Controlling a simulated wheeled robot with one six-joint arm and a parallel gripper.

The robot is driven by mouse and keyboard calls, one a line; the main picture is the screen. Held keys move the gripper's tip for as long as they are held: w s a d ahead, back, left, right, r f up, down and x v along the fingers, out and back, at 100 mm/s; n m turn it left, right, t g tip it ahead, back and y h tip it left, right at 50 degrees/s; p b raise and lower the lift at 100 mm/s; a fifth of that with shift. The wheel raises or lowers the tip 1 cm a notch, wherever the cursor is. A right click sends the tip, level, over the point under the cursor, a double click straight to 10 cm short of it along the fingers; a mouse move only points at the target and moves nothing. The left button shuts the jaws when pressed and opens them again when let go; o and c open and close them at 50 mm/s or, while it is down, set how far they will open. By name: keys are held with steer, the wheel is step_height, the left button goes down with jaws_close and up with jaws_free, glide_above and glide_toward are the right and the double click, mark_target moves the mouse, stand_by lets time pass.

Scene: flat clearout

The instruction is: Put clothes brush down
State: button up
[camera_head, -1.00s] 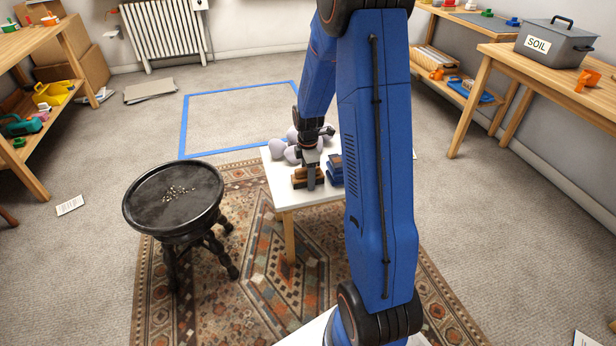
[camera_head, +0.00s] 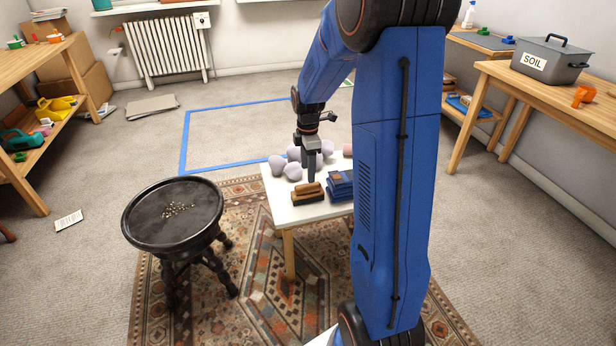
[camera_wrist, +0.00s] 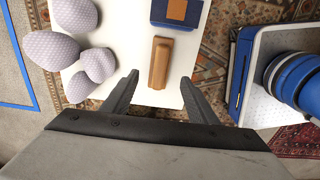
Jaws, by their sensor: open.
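The clothes brush (camera_head: 308,195), with a brown wooden back and dark base, lies on the front part of the small white table (camera_head: 285,212). In the wrist view the brush (camera_wrist: 160,63) rests on the white top, ahead of the fingertips and between their lines. My gripper (camera_head: 311,178) is just above and behind the brush in the head view. In the wrist view its two fingers (camera_wrist: 160,85) are spread apart with nothing between them. The brush appears clear of the fingers.
Lilac rounded objects (camera_head: 290,166) and a blue stack (camera_head: 340,184) share the tabletop. A round black stool (camera_head: 140,222) with small bits on it stands left. A blue taped rectangle (camera_head: 184,140) lies on the floor behind. A SOIL box (camera_head: 552,65) sits on the right bench.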

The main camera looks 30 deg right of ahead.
steer(key=shift+r, duration=0.3)
steer(key=s+a+r+m+t, duration=0.1)
steer(key=s+a+r+m, duration=0.2)
steer(key=s+a+r, duration=0.4)
steer(key=s+a+r+m+t, duration=0.1)
steer(key=s+a+r+m, duration=0.1)
steer(key=s, duration=0.5)
steer(key=s+a+r+m+t, duration=0.1)
steer(key=s+a+r+m, duration=0.2)
steer(key=s+m, duration=0.3)
steer(key=s+a+r+m+t, duration=0.1)
steer(key=s+a+r+m, duration=0.2)
steer(key=s, duration=0.7)
steer(key=shift+a+r+m+t, duration=0.2)
steer(key=shift+a+m+t, duration=0.2)
steer(key=shift+a, duration=0.05)
steer(key=shift+s+d, duration=0.1)
steer(key=shift+s, duration=0.05)
